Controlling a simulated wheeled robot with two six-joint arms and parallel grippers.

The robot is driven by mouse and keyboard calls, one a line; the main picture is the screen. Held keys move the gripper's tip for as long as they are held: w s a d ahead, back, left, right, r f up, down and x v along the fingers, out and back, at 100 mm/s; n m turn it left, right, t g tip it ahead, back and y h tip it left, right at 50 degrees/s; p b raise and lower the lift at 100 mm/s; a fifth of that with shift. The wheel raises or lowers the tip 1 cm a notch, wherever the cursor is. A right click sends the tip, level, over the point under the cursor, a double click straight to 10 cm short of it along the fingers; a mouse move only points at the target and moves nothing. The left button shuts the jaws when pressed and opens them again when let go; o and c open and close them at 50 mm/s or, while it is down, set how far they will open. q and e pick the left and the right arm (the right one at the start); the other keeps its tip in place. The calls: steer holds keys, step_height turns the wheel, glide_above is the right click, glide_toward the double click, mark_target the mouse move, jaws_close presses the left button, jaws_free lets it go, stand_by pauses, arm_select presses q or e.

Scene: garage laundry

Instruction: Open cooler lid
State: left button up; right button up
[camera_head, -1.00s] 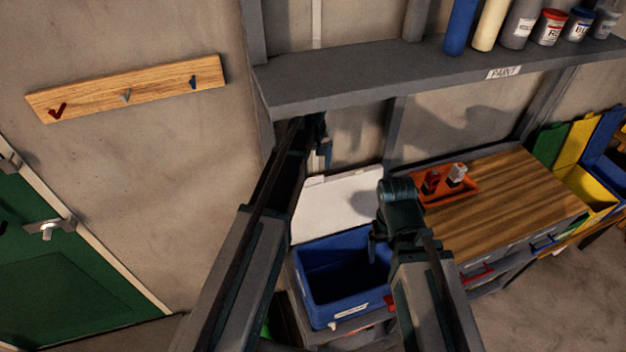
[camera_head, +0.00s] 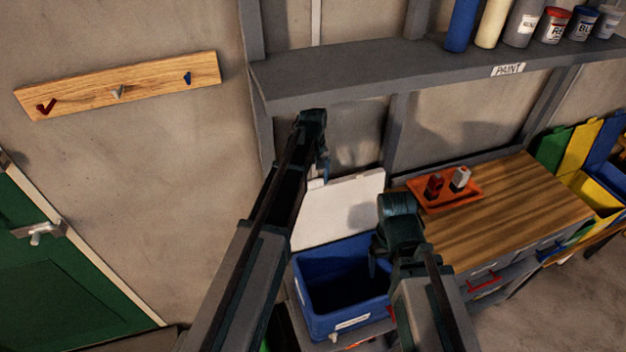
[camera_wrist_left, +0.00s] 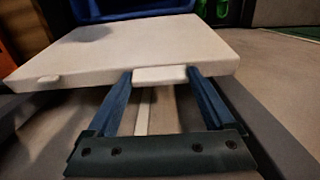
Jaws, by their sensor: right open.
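The blue cooler (camera_head: 345,319) stands below the shelf, and its dark inside shows. Its white lid (camera_head: 348,205) is raised, tilted back on the wall side. In the left wrist view the lid (camera_wrist_left: 100,52) lies beyond my left gripper (camera_wrist_left: 160,75), and a white tab (camera_wrist_left: 160,75) on its edge shows between the two blue fingertips. The fingers are apart, with the tab filling most of the gap; whether they grip it I cannot tell. In the head view my left gripper (camera_head: 318,172) is at the lid's upper edge. My right gripper (camera_head: 374,262) is open, over the cooler's right side.
A wooden-topped cabinet (camera_head: 510,215) stands right of the cooler, with an orange tray (camera_head: 462,194) on it. A grey shelf (camera_head: 360,80) with paint containers overhangs the arms. Coloured bins (camera_head: 597,192) stand at far right. A hook board (camera_head: 150,80) hangs left.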

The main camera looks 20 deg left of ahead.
arm_select(q)
jaws_close()
steer(key=s+d, duration=0.1)
steer(key=s+d+t+y, duration=0.1)
steer(key=s, duration=0.1)
steer(key=s+d+t, duration=0.1)
steer(key=s, duration=0.1)
steer(key=shift+d+r, duration=0.2)
steer(key=shift+r, duration=0.05)
